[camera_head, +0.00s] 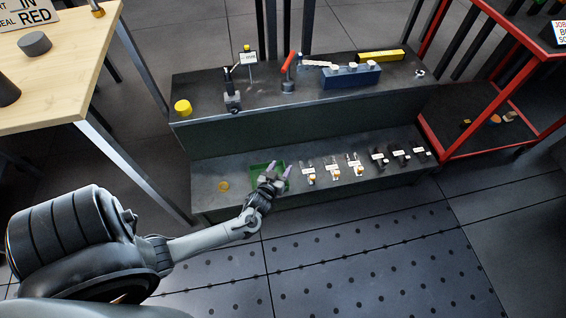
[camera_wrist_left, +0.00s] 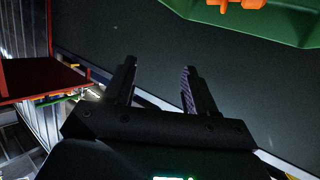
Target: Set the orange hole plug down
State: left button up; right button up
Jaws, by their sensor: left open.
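The green tray (camera_head: 255,172) stands on the lower dark shelf (camera_head: 215,188). It also shows in the top right of the left wrist view (camera_wrist_left: 290,32). Orange pieces (camera_wrist_left: 240,4), apparently the hole plug, lie in the tray, cut off by the picture's top edge. My left gripper (camera_head: 279,168) is over the tray's front right part in the head view. In the left wrist view my left gripper (camera_wrist_left: 158,66) is open, with nothing between its fingers. The tray and orange pieces lie beyond its right finger. My right gripper is out of view.
Right of the tray, several small labelled parts (camera_head: 332,168) stand in a row. The upper shelf holds a blue block (camera_head: 351,77) and a yellow cylinder (camera_head: 183,107). A red-framed shelf (camera_head: 460,152) stands at the right.

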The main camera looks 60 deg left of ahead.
pick_arm(q)
jog(key=p+v, duration=0.3)
jog(key=v, duration=0.5)
jog(key=s+d+r+m+g+h, duration=0.1)
jog(key=d+r+m+g+h, duration=0.55)
jog(key=d, duration=0.65)
jog(key=s+d+r+m+g+h, duration=0.1)
jog(key=s+d+r, duration=0.4)
jog(key=s+r, duration=0.5)
jog(key=shift+d+r+m+g+p, duration=0.35)
jog(key=shift+r+m+g+p, duration=0.15)
jog(key=shift+m+g, duration=0.35)
jog(key=shift+r+h, duration=0.2)
jog(key=shift+h, duration=0.05)
